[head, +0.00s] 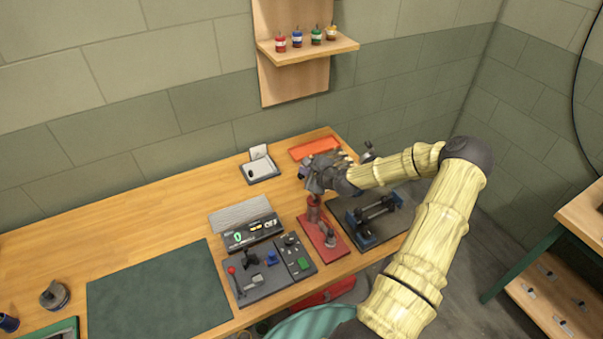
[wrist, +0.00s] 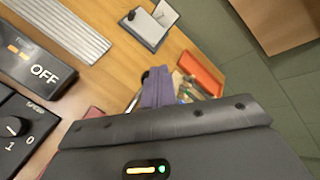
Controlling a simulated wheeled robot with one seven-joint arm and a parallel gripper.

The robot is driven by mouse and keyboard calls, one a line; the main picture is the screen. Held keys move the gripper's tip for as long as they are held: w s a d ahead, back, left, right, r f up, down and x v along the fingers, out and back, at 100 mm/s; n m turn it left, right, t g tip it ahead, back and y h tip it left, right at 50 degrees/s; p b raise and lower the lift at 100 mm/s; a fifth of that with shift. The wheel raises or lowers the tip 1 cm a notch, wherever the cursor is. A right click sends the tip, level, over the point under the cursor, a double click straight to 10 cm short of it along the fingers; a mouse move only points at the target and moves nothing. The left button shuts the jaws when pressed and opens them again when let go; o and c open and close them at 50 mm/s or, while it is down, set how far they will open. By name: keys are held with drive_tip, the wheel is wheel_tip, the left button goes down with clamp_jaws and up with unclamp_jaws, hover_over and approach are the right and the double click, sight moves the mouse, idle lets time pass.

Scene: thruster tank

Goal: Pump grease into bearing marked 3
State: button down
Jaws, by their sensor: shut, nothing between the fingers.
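My gripper (head: 313,183) is over the right part of the wooden bench, above the back end of a red plate with a red cylinder and a grey fitting (head: 322,233). A black fixture with blue blocks and a horizontal shaft (head: 376,210) stands to the right of the red plate. No number 3 is readable, so I cannot tell which part is the marked bearing. My arm partly covers this area.
A dark control panel with a red-knobbed lever (head: 262,275) lies left of the red plate. A box marked OFF (wrist: 38,68) shows in the wrist view. An orange tray (head: 314,148) and grey stand (head: 259,168) are behind. A green mat (head: 155,298) lies bare at left.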

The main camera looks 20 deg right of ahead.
sight(304, 177)
drive_tip(key=shift+w+f+b, duration=0.25)
drive_tip(key=shift+f+b, duration=0.4)
drive_tip(key=shift+f, duration=0.2)
drive_tip(key=shift+w+f+b, duration=0.2)
drive_tip(key=shift+f+b, duration=0.45)
drive_tip(key=shift+f, duration=0.2)
idle(2.4)
drive_tip(key=shift+r, duration=0.1)
drive_tip(key=shift+s+r+p, duration=0.2)
drive_tip(key=shift+r+p, duration=0.6)
drive_tip(key=shift+r, duration=0.1)
drive_tip(key=shift+s+r+p, duration=0.3)
drive_tip(key=shift+r+p, duration=0.3)
drive_tip(key=shift+r, duration=0.25)
drive_tip(key=shift+s+r+p, duration=0.25)
drive_tip(key=shift+r+p, duration=0.3)
drive_tip(key=shift+r, duration=0.3)
drive_tip(key=shift+s+r+p, duration=0.1)
drive_tip(key=shift+r+p, duration=0.4)
drive_tip(key=shift+r, duration=0.1)
drive_tip(key=r+p, duration=0.1)
drive_tip(key=s+r+p, duration=0.1)
drive_tip(key=r, duration=0.1)
drive_tip(key=shift+r, duration=0.3)
